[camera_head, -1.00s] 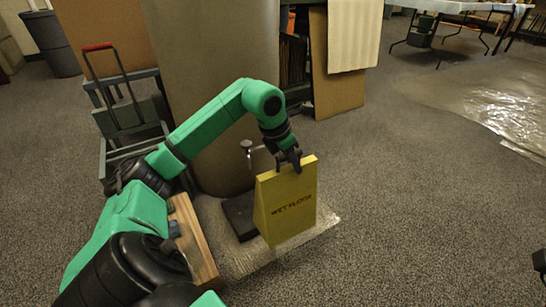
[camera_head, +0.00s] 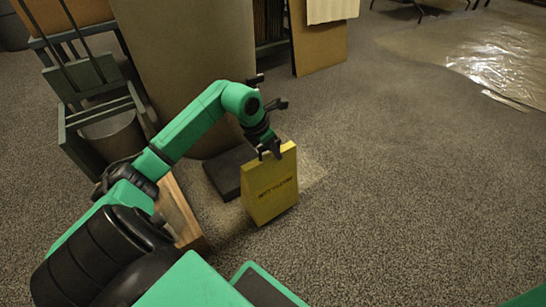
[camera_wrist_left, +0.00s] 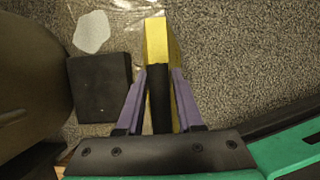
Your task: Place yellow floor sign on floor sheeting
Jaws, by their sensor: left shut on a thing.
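The yellow floor sign (camera_head: 271,187), with dark lettering on its face, stands roughly upright in my left gripper (camera_head: 269,150). That gripper is shut on the sign's top edge. In the left wrist view the sign (camera_wrist_left: 157,42) extends ahead between the two fingers of the left gripper (camera_wrist_left: 158,88). I cannot tell whether the sign's foot touches the floor. The clear floor sheeting (camera_head: 478,62) lies on the carpet at the upper right, well away from the sign. My right gripper is not in view.
A dark flat base (camera_head: 228,172) lies just left of the sign, and it also shows in the left wrist view (camera_wrist_left: 100,88). A large brown cylinder (camera_head: 180,65) stands behind. A brown board (camera_head: 318,48) leans farther back. Open carpet (camera_head: 400,160) lies between sign and sheeting.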

